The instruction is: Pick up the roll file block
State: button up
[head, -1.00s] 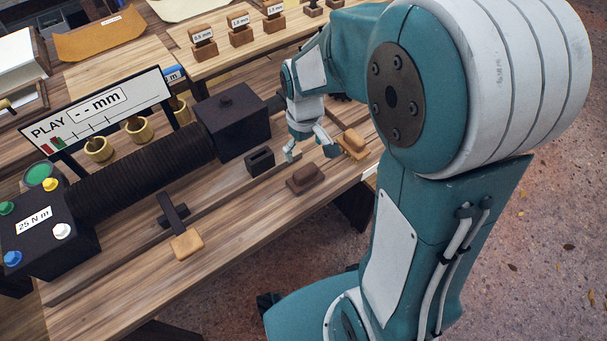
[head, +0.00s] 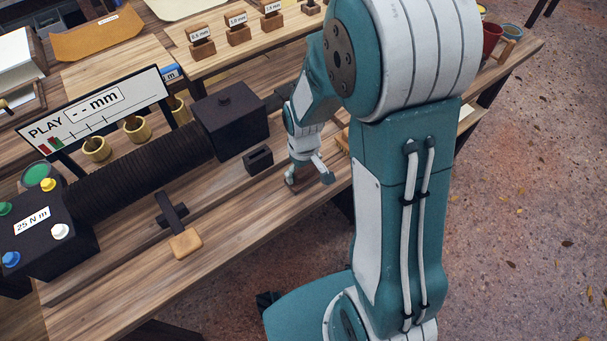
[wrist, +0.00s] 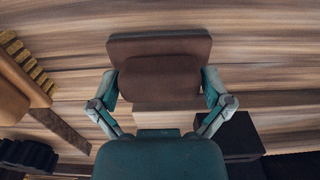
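A dark brown block with a wide flat base and a narrower raised part, which I take for the roll file block (wrist: 160,46), is in the middle of the wrist view. My gripper (wrist: 160,88) is open, with one finger on each side of the block's raised part. Whether the fingers touch it cannot be told.
A small black slotted box (head: 258,160) stands left of my gripper. A mallet-like tool (head: 184,243) lies further left on the bench (head: 130,295). A large dark block (head: 231,120) stands behind. A bristled tan block (wrist: 22,75) is at the wrist view's left.

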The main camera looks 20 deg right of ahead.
aim_at(304, 169)
jog(key=c, duration=0.7)
jog(key=shift+r, duration=0.5)
notch_tip(304, 169, up, 3)
jog(key=shift+s+f, duration=0.1)
jog(key=shift+f, duration=0.05)
jog(key=s+r, duration=0.9)
jog(key=s, duration=0.5)
jog(key=shift+d+r, duration=0.2)
